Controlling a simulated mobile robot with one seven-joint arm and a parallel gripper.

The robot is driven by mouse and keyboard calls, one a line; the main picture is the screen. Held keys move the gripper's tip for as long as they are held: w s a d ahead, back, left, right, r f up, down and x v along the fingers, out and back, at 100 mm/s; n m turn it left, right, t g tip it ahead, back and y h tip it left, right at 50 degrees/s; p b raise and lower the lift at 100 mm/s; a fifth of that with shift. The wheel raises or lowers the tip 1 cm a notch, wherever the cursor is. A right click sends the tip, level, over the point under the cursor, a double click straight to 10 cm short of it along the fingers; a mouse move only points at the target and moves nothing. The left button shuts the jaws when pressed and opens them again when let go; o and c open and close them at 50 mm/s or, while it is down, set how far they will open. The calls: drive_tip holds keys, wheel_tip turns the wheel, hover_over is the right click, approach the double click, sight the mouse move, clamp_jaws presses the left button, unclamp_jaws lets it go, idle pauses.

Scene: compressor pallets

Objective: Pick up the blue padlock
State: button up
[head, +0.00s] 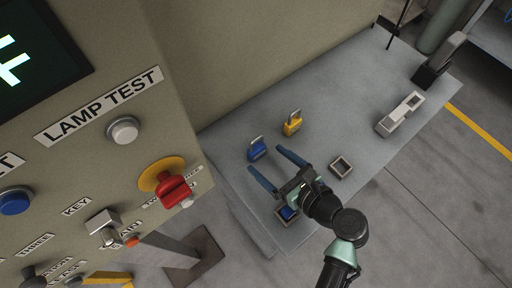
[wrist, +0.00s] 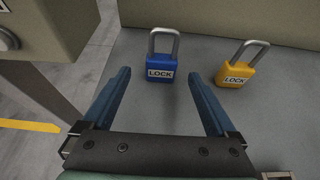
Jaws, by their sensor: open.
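The blue padlock (head: 257,150) stands on the grey table top, its metal shackle upward. In the wrist view the blue padlock (wrist: 160,72) shows its LOCK label and lies ahead of my gripper, centred between the fingers' directions. My gripper (head: 264,165) is open and empty, with blue fingers pointing toward the padlock. The fingertips (wrist: 157,78) show in the wrist view on either side of the padlock's lower part, with clear gaps; I cannot tell if they reach its depth.
A yellow padlock (head: 292,124) stands to the right of the blue one. A small square tray (head: 341,167), a grey block with openings (head: 400,114) and a dark stand (head: 438,62) are further right. The control panel (head: 110,130) rises at left.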

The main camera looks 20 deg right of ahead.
sight(259, 152)
drive_tip(key=shift+x, duration=3.05)
drive_tip(key=shift+d+r, duration=0.1)
clamp_jaws()
wheel_tip(259, 152, up, 10)
drive_tip(key=shift+p, duration=0.9)
